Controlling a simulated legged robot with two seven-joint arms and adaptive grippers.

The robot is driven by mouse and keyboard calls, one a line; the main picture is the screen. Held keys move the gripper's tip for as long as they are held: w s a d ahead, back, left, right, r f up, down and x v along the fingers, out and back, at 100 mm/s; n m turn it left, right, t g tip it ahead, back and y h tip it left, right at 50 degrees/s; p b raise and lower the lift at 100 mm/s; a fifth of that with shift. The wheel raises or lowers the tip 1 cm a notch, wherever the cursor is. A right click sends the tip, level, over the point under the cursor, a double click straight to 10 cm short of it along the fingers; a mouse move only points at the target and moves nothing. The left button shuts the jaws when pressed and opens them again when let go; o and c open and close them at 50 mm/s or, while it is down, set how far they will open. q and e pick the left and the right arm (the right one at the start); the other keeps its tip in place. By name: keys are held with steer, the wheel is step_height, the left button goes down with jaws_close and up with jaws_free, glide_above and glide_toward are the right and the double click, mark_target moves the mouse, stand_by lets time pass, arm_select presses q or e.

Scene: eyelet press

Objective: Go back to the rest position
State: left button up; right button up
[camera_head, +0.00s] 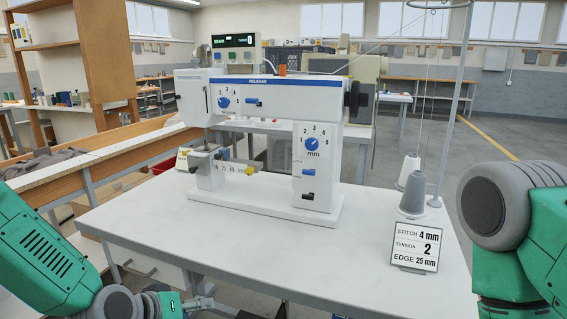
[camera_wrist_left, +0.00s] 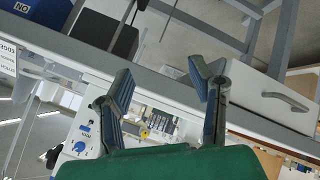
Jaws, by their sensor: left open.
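My left gripper (camera_head: 199,302) is low at the front left in the head view, below and in front of the table's near edge. In the left wrist view its two fingers (camera_wrist_left: 163,95) are spread apart with nothing between them. The white sewing machine (camera_head: 270,97) stands upright on the table, well away from my left gripper, and part of it also shows in the left wrist view (camera_wrist_left: 92,125). My right arm's green and grey links show at the right edge of the head view, but its gripper is out of view.
The white table (camera_head: 385,278) is mostly bare. A sign (camera_head: 415,247) with stitch, tension and edge values stands at its right, near a thread cone (camera_head: 413,193) and a thread stand pole (camera_head: 455,105). A wooden-edged bench (camera_head: 110,153) lies left. A drawer (camera_wrist_left: 284,101) shows in the left wrist view.

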arm_select(q)
steer(key=s+a+f+m+g+y, duration=0.1)
steer(key=s+a+f+g, duration=0.1)
steer(key=s+f, duration=0.5)
steer(key=s+a+f+g+y, duration=0.1)
steer(key=s+f+g, duration=0.2)
steer(key=s+f, duration=0.5)
steer(key=s+a+g+y, duration=0.1)
steer(key=s+a, duration=0.1)
steer(key=s, duration=0.3)
steer(key=s+a+f+m+g+y, duration=0.1)
steer(key=s+a, duration=0.1)
steer(key=s, duration=0.3)
steer(key=s+a, duration=0.2)
steer(key=s, duration=0.4)
steer(key=shift+a+f+m+g+y, duration=0.2)
steer(key=shift+a+m+g+y, duration=0.1)
steer(key=shift+m+g+y, duration=0.1)
